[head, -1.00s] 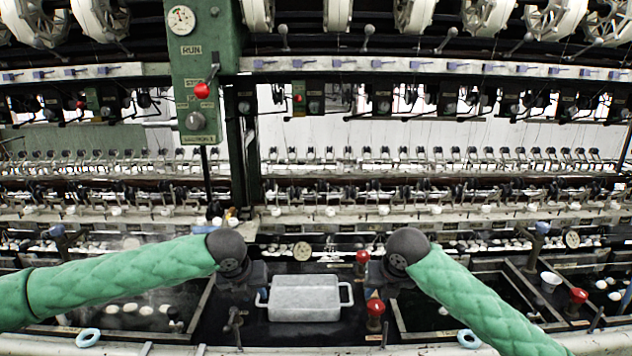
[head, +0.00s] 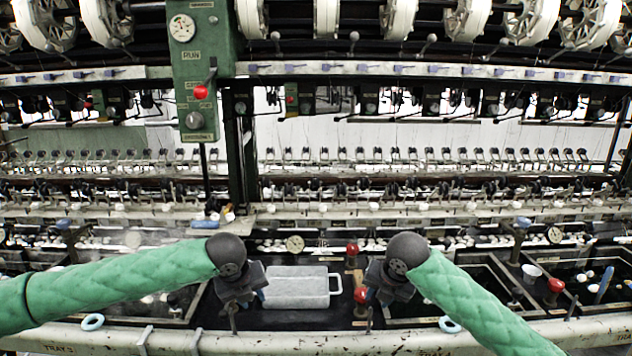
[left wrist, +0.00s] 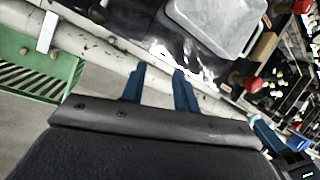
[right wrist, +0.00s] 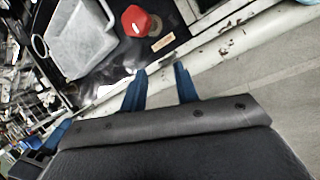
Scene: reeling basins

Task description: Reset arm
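My left gripper (head: 246,300) hangs at the left side of a grey tray (head: 298,288) in the head view. In the left wrist view its two blue fingers (left wrist: 160,76) are apart with nothing between them. My right gripper (head: 373,298) hangs to the right of the tray. In the right wrist view its fingers (right wrist: 160,74) are also apart and empty. The tray shows beyond the fingertips in the left wrist view (left wrist: 218,28) and the right wrist view (right wrist: 82,40). Its left handle is hidden behind my left gripper in the head view.
Red knobs (head: 361,295) stand close to my right gripper. Dark basins lie to both sides. A green control box (head: 196,75) hangs above. Open floor (right wrist: 270,85) shows before the rail.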

